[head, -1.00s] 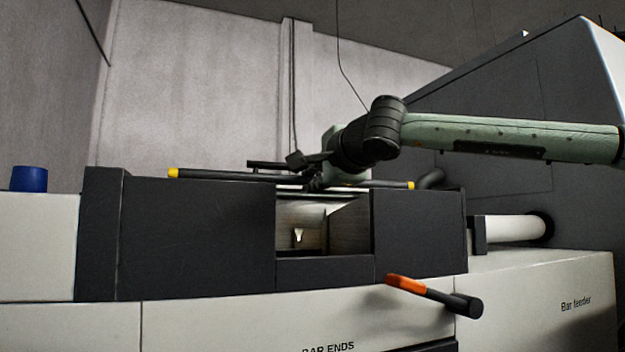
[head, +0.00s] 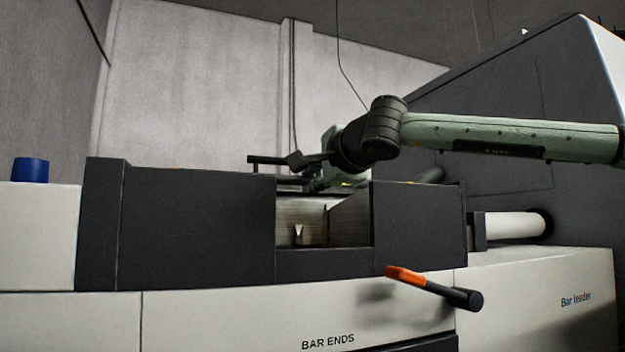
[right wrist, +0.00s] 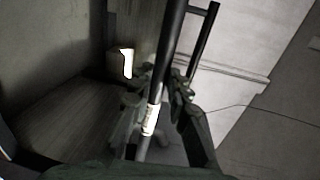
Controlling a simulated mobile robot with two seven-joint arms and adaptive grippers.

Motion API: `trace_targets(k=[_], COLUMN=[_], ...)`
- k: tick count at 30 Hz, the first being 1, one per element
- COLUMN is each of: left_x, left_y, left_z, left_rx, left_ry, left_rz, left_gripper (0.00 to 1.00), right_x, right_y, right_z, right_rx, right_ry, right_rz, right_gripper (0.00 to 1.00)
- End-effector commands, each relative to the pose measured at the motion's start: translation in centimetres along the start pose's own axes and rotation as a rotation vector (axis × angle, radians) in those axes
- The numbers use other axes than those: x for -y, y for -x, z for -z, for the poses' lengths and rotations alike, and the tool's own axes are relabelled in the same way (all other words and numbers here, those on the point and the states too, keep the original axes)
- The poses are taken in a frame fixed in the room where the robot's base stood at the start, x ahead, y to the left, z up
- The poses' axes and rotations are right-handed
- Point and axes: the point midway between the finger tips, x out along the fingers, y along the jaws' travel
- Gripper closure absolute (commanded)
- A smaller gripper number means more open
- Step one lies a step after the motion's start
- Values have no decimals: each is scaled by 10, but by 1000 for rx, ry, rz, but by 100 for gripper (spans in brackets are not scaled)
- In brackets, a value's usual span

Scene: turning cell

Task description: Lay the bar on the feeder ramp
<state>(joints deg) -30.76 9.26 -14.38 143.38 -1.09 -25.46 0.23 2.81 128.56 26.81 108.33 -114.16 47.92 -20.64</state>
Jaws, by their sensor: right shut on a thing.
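The bar (right wrist: 171,40) is a long dark rod with a pale band, running between the fingers of my right gripper (right wrist: 163,84) in the right wrist view. In the head view my right gripper (head: 318,184) is shut on it, just above the gap in the feeder's dark front wall. Most of the bar is hidden behind that wall; only small yellow traces show at its top edge. A sloping metal surface (head: 348,218), apparently the ramp, shows through the gap. I cannot tell whether the bar touches it. My left gripper is out of view.
The dark front wall (head: 200,228) stands left and right of the gap. A black rail (head: 266,160) lies behind the gripper. A white tube (head: 510,226) is at the right, a blue cylinder (head: 30,171) at the left.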

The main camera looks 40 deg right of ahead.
Motion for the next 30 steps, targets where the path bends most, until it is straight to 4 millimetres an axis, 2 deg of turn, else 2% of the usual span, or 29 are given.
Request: trace_targets(k=[1,14,15,21,27,30], left_x=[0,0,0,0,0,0], left_y=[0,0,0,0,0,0], left_z=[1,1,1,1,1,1], left_rx=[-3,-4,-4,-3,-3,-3], left_ry=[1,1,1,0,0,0], left_rz=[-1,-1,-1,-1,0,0], left_gripper=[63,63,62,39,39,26], right_x=[6,6,6,6,6,6], right_y=[2,2,2,2,2,2], right_z=[0,0,0,0,0,0], right_rx=[1,1,1,1,1,1], right_ry=[0,1,1,1,0,0], right_rz=[12,12,12,12,12,12], right_gripper=[100,100,100,100,100,100])
